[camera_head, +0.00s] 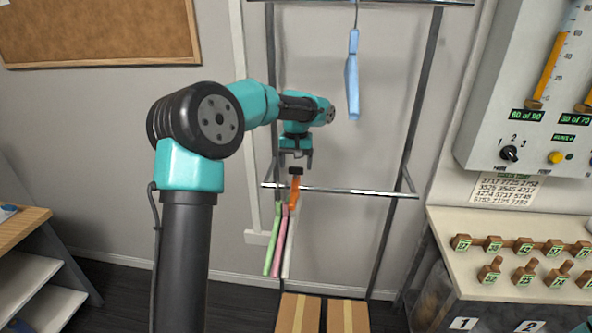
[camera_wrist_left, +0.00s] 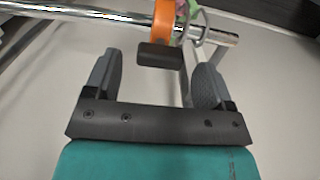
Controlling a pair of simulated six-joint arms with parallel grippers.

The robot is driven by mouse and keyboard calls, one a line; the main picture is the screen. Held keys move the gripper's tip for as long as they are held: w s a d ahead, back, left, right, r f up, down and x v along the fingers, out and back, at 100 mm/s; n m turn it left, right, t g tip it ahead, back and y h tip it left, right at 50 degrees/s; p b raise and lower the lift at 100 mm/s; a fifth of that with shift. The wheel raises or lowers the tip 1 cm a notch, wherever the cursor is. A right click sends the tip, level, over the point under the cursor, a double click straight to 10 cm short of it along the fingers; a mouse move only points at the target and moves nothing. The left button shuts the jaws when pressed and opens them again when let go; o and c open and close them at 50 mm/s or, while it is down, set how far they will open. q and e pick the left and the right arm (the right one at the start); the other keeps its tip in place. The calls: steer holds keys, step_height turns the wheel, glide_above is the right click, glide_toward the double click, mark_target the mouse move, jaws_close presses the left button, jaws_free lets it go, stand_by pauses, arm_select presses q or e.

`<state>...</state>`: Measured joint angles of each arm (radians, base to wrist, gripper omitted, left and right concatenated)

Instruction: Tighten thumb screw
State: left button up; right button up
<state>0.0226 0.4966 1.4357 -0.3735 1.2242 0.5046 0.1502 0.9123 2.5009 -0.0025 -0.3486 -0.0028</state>
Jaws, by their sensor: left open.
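A small dark block (camera_head: 296,171), apparently the thumb screw's head, sits on top of an orange piece (camera_head: 294,190) at the chrome rail (camera_head: 350,192). My left gripper (camera_head: 295,165) is directly above it, pointing down with its fingers spread. In the left wrist view the dark block (camera_wrist_left: 160,56) lies between the open fingers of my left gripper (camera_wrist_left: 160,60), with visible gaps on both sides. The orange piece (camera_wrist_left: 164,20) and the rail (camera_wrist_left: 224,37) are beyond it. The screw's thread is hidden.
Green (camera_head: 272,240), pink (camera_head: 280,242) and white (camera_head: 289,243) hanging strips hang below the rail. Dark frame posts flank the rail. A shelf (camera_head: 530,225) with several numbered wooden pieces stands at right.

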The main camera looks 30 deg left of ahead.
mark_target(296, 174)
arm_select(q)
steer(key=shift+f, duration=1.4)
steer(key=shift+c, duration=0.2)
steer(key=c, duration=0.9)
